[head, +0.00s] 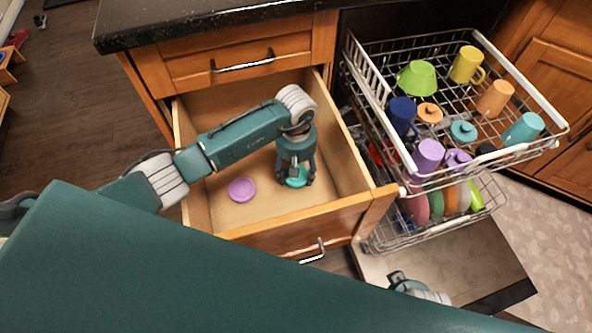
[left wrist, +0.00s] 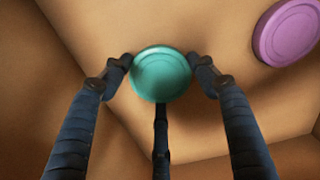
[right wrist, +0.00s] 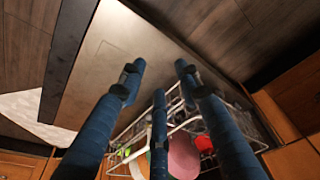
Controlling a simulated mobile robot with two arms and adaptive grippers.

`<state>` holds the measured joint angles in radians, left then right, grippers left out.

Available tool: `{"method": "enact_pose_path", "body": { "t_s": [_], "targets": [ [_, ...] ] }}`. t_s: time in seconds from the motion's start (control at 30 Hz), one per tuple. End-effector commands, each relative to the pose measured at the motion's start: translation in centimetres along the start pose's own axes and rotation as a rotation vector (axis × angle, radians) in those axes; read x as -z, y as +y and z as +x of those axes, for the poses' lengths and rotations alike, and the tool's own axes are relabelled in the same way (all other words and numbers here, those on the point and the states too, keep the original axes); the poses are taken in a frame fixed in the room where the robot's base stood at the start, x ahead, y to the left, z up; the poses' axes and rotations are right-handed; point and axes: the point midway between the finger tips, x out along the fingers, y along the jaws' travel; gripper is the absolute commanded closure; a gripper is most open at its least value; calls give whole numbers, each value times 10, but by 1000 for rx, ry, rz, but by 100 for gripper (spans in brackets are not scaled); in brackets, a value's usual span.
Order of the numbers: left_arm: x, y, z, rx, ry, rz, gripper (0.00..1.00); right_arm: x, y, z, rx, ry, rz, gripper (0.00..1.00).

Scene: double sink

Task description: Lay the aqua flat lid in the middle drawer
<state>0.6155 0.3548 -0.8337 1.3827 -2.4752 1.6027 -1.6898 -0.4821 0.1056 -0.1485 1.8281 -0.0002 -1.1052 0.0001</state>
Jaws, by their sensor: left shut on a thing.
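The aqua flat lid (left wrist: 161,73) is held between the fingers of my left gripper (left wrist: 161,76). In the head view the lid (head: 296,178) shows beneath my left gripper (head: 295,180), inside the open middle drawer (head: 228,206). I cannot tell whether the lid touches the drawer floor. A purple lid (head: 241,189) lies flat on the drawer floor to the left; it also shows in the left wrist view (left wrist: 287,30). My right gripper (right wrist: 160,75) has its fingers apart with nothing between them, above the dishwasher door.
The dishwasher stands open at the right. Its upper rack (head: 375,82) holds several cups and small lids, and its lower rack (head: 440,232) holds plates. The shut upper drawer (head: 215,60) and dark counter (head: 200,20) lie behind the open drawer. The drawer's front left floor is bare.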

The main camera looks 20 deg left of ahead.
Motion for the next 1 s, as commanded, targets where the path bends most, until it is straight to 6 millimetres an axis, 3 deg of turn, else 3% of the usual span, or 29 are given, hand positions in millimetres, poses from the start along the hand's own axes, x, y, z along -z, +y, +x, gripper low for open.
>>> {"method": "enact_pose_path", "body": {
  "t_s": [0.2,0.23,0.3,0.7,0.77,1.0],
  "targets": [
    [0,0,2,-1,0,0,63,4,0,-5,0,7,0,66],
    [0,0,2,0,0,0,37,5,0,-6,0,8,0,66],
    [0,0,2,0,0,0,23,5,0,-7,0,7,0,66],
    [0,0,-1,0,0,0,22,5,0,-8,0,11,1,66],
    [0,0,-3,0,0,0,22,-1,2,1,-2,-1,0,66],
    [2,0,-56,-3,6,1,22,-17,0,25,0,-19,-3,66]
  ]
}}
